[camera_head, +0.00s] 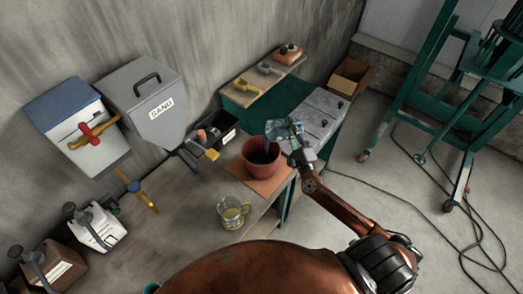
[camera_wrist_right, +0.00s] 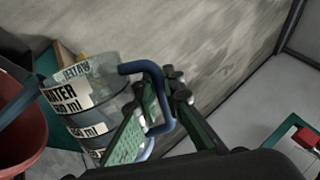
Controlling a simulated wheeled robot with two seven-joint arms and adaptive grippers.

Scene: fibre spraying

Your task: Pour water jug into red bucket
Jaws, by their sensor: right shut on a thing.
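The water jug (camera_head: 277,130) is clear, with a blue handle and a label reading WATER in the right wrist view (camera_wrist_right: 75,108). My right gripper (camera_head: 299,146) is shut on its handle (camera_wrist_right: 150,75). The jug is tilted over the red bucket (camera_head: 249,170), its mouth toward the bucket. A dark bluish stream runs from the jug's lip down into the bucket, which has dark liquid inside. The bucket stands upright on an orange-brown mat and shows at the left edge of the wrist view (camera_wrist_right: 22,135). My left gripper is not in view.
A glass mug (camera_head: 233,213) of yellowish liquid stands on the bench in front of the bucket. A black bin (camera_head: 226,125) with a yellow scoop is left of it. A grey box (camera_head: 325,108) is behind right. A sand hopper (camera_head: 150,100) hangs on the wall.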

